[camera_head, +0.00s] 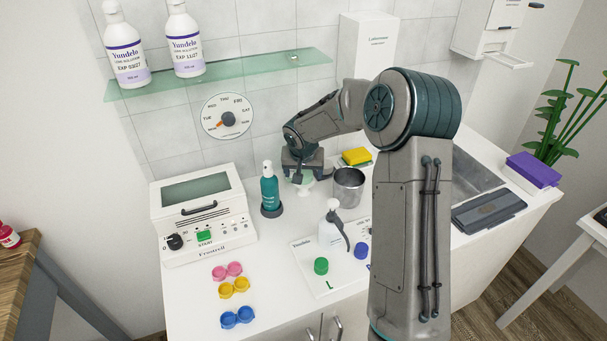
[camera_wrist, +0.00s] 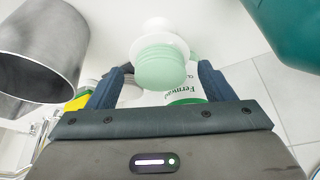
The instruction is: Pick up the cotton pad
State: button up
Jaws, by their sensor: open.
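A short stack of pale green, ribbed round pads (camera_wrist: 163,70) sits on a small white stand (camera_wrist: 158,27) in the wrist view; I take these to be the cotton pads. I cannot make out one single pad clearly. My gripper (camera_wrist: 163,75) is open, with one dark finger on each side of the stack and a gap on both sides. In the head view my gripper (camera_head: 303,177) points down at the counter between the teal bottle and the steel cup. It hides most of the stand there.
A steel cup (camera_head: 348,187) stands close right of my gripper, and a teal bottle (camera_head: 269,190) close left. A yellow sponge (camera_head: 356,156) lies behind the cup. A white spray bottle (camera_head: 331,225) stands in front. A white device (camera_head: 205,217) is at left. A glass shelf (camera_head: 230,73) hangs above.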

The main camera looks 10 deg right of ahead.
jog(key=shift+w+f, duration=0.1)
jog(key=shift+f, duration=0.15)
jog(key=c, duration=1)
jog(key=shift+c, duration=0.2)
